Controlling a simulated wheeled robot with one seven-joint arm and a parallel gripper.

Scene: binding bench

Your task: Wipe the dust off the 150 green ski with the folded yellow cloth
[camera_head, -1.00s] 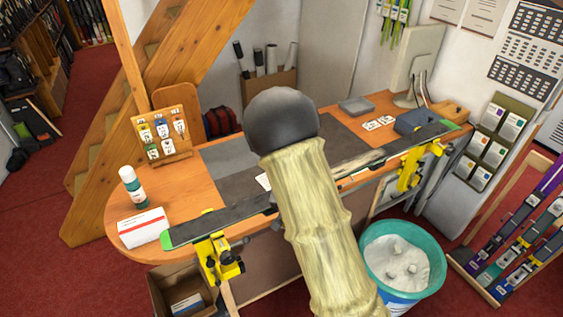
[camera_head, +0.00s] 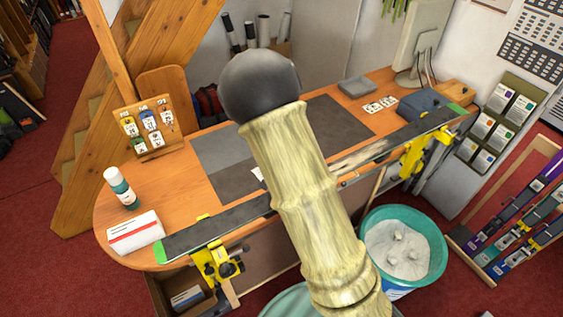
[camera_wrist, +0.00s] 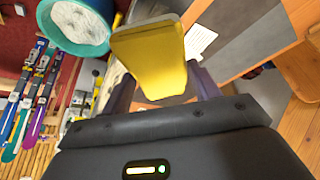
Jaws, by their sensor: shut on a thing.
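The ski (camera_head: 225,228), dark with green ends, lies across the front of the bench in two yellow vises. A pale, dusty-looking streak (camera_head: 372,157) shows on its right half. My arm hides the middle of the ski in the head view. The folded yellow cloth (camera_wrist: 150,58) shows as a thick yellow pad in the wrist view. My gripper (camera_wrist: 163,88) is shut on it, with dark fingers at either side. In the head view my gripper and the cloth are hidden behind my arm. I cannot tell whether the cloth touches the ski.
The left vise (camera_head: 218,262) and right vise (camera_head: 424,155) stick out at the bench front. A teal bin (camera_head: 437,246) stands below. A grey mat (camera_head: 215,160) covers the bench middle.

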